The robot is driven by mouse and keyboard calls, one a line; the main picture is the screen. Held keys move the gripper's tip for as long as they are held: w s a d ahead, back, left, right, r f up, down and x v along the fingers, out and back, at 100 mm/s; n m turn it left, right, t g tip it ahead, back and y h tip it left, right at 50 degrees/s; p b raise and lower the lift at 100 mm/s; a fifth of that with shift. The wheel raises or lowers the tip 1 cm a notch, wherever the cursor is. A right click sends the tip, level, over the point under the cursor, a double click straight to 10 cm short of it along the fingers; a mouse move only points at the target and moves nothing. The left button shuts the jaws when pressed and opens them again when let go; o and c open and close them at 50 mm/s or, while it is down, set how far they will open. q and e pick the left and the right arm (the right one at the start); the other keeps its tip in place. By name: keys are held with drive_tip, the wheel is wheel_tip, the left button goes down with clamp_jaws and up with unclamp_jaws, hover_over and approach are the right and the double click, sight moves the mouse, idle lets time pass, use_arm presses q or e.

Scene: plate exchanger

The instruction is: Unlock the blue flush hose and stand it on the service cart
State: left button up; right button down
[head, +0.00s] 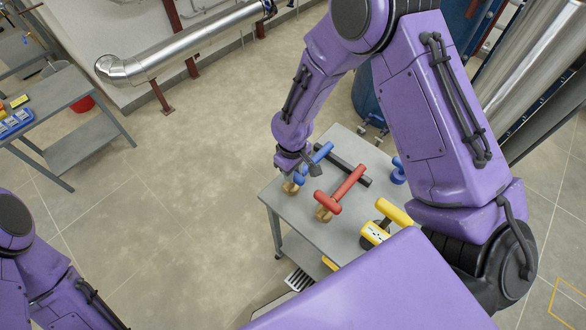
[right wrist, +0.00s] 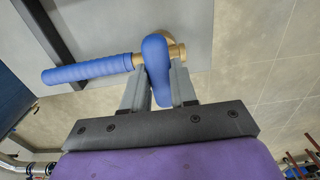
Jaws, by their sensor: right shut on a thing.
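The blue flush hose (head: 319,155) has a ribbed blue grip, a brass collar and a blue cross handle. In the right wrist view the blue hose (right wrist: 90,70) lies across the picture, its cross handle between my fingers. My right gripper (head: 301,169) is shut on that handle; its fingers (right wrist: 160,86) show on both sides of it. A brass end (head: 290,187) shows below it at the left edge of the grey service cart (head: 285,205). I cannot tell whether it touches the cart top. My left gripper is out of view.
A red hose piece (head: 345,188) with a brass end is close to the right of the blue one. A dark bar (head: 345,166) lies behind it. Yellow (head: 394,212) and blue (head: 398,172) pieces are farther right. Floor left of the cart is clear, up to a grey table (head: 85,140).

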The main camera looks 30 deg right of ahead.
drive_tip(key=c, duration=0.8)
unclamp_jaws()
wheel_tip(320, 180, up, 11)
drive_tip(key=b, duration=0.1)
drive_tip(key=shift+f+b, duration=0.15)
drive_tip(key=shift+b, duration=0.2)
